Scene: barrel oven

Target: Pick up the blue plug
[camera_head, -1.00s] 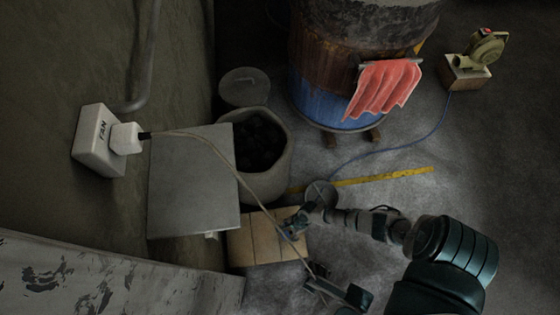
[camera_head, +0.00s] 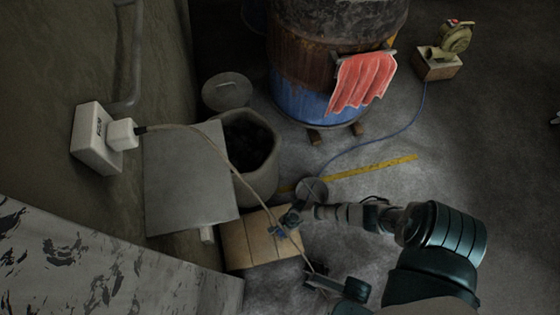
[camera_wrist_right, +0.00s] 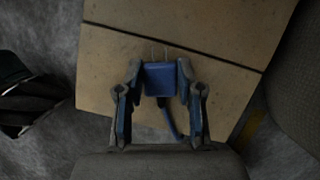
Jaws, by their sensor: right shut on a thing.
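The blue plug (camera_wrist_right: 160,80), with two metal prongs pointing up the picture, is between the fingers of my right gripper (camera_wrist_right: 159,70) in the right wrist view. The fingers are shut on its sides, and a blue cord curves down from it. In the head view my right gripper (camera_head: 283,226) is over the wooden box, and the plug is only a small blue patch there. A dark gripper-like part of mine (camera_head: 345,288) shows at the bottom, probably my left gripper; its fingers are too unclear to read.
The tan box (camera_head: 250,243) lies under the right gripper. A white FAN socket box (camera_head: 92,140) holds a white plug with a long cord. A grey panel (camera_head: 187,180), a coal bin (camera_head: 262,180), the barrel oven (camera_head: 300,100) with a red cloth (camera_head: 362,80), and a blower (camera_head: 452,40) stand around.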

